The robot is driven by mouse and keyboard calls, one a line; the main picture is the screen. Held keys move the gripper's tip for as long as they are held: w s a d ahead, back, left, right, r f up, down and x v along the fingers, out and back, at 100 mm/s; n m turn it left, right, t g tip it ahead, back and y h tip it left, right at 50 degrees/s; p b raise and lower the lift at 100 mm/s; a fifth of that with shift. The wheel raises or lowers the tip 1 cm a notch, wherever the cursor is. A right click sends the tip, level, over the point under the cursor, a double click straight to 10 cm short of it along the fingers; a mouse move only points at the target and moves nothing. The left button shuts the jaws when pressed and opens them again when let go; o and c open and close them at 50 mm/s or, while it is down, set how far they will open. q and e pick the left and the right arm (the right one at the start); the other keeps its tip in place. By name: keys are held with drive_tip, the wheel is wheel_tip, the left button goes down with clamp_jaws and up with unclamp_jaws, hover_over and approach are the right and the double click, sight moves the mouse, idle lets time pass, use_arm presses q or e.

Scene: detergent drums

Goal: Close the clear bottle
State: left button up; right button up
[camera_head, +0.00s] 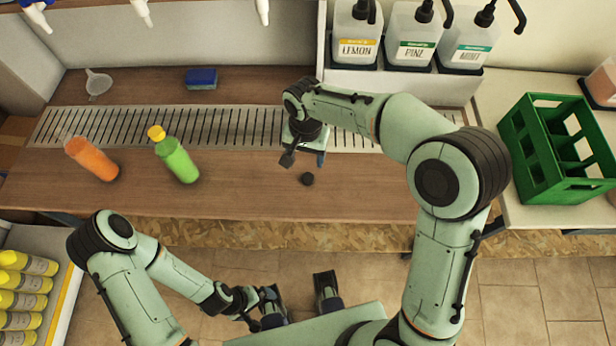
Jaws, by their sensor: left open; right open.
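The orange bottle (92,159) stands at the left of the wooden counter, with a clear, uncapped-looking neck. The green bottle (177,160) stands to its right and wears a yellow cap. A small dark round piece, perhaps a cap (307,179), lies on the counter. My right gripper (303,159) points down just above and behind this piece, open and apart from both bottles. My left gripper (266,311) is open in front of the counter, low in the picture, far from the bottles. Whether the orange bottle's neck is fully open is too small to tell.
A metal drain grate (225,127) runs across the counter. A funnel (98,83) and blue sponge (201,78) lie behind it. Pump dispensers (409,50) stand at the back right, a green crate (535,140) at right. Yellow bottles (22,290) lie at lower left. The counter's middle front is mostly clear.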

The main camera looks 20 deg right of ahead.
hover_over(308, 179)
drive_tip(key=f, duration=0.5)
drive_tip(key=shift+w+a+f, duration=0.15)
drive_tip(key=shift+w+f, duration=0.05)
drive_tip(key=shift+w, duration=0.1)
drive_tip(key=shift+s+f+b, duration=0.15)
drive_tip(key=shift+f+b, duration=0.1)
drive_tip(key=shift+f, duration=1.1)
drive_tip(key=shift+s+f+b, duration=0.1)
drive_tip(key=shift+f+b, duration=0.15)
drive_tip(key=shift+f, duration=1.05)
drive_tip(key=c, duration=1.1)
